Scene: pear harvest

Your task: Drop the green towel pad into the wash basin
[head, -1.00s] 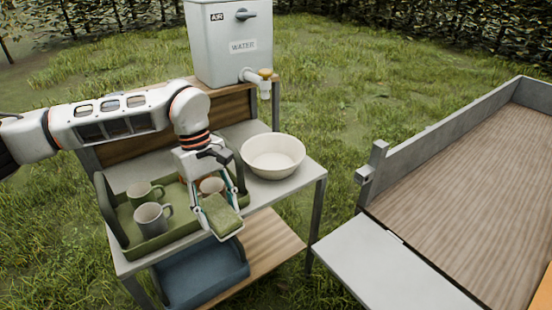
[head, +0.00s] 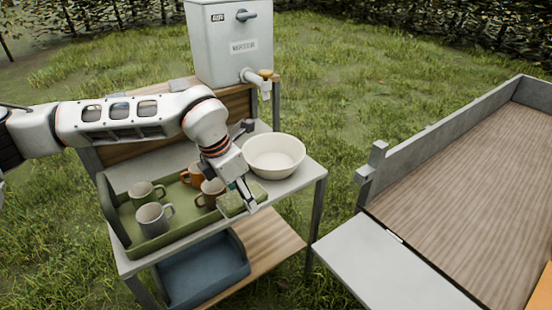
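The green towel pad (head: 230,204) is at my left gripper (head: 245,197), near the right end of the green tray. One finger crosses in front of the pad, and green shows on both sides of it. The gripper looks shut on the pad; the far finger is hidden. The wash basin (head: 273,156), a round cream bowl, stands on the table just beyond and to the right of the gripper. No pad shows inside it. My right gripper is not in view.
The green tray (head: 152,248) holds several mugs, including a grey mug (head: 152,217). A grey water tank (head: 229,45) with a tap (head: 262,76) stands behind the basin. A blue bin (head: 205,272) is on the lower shelf. A wooden-floored cart (head: 480,185) is at right.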

